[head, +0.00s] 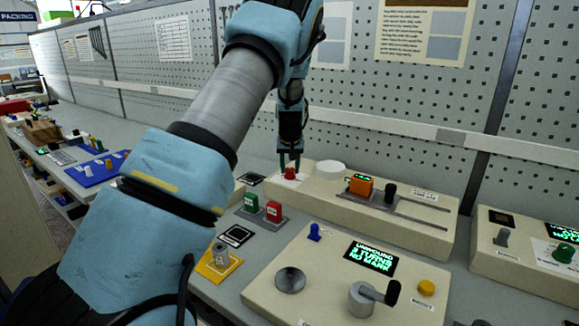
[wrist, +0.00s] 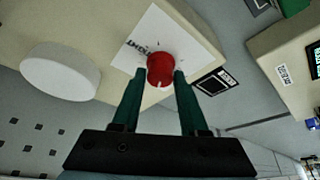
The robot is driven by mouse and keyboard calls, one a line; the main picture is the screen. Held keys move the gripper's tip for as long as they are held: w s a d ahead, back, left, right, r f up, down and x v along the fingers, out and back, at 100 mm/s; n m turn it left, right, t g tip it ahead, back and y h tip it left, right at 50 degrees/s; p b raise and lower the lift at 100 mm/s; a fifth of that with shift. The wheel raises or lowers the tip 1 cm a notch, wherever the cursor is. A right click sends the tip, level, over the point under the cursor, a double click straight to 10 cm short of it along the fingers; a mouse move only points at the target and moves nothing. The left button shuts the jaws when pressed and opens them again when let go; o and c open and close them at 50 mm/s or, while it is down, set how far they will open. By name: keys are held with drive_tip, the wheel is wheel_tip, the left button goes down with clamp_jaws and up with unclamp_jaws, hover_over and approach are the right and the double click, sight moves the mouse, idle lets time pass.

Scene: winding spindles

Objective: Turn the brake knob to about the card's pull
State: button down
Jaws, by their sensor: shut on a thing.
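The red brake knob (head: 290,173) stands on a white dial plate at the left end of the rear cream unit (head: 420,222). In the wrist view the red knob (wrist: 160,68) sits between my two green fingertips, with a pale mark on its near side. My gripper (head: 289,160) points down over the knob and is shut on it.
A white disc (head: 331,170) and an orange block (head: 360,186) on a slide are right of the knob. In front stands a cream unit with a lit display (head: 370,259) and a crank (head: 375,294). Green and red blocks (head: 273,211) stand left of it. A pegboard wall rises behind.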

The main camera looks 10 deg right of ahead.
drive_tip(key=shift+n+y, duration=0.4)
drive_tip(key=shift+n, duration=0.6)
drive_tip(key=shift+c, duration=2.2)
unclamp_jaws()
drive_tip(key=b+v, duration=0.3)
drive_tip(key=v, duration=0.7)
drive_tip(key=shift+s+r, duration=0.25)
drive_tip(key=shift+r, duration=0.1)
drive_tip(key=shift+d, duration=0.1)
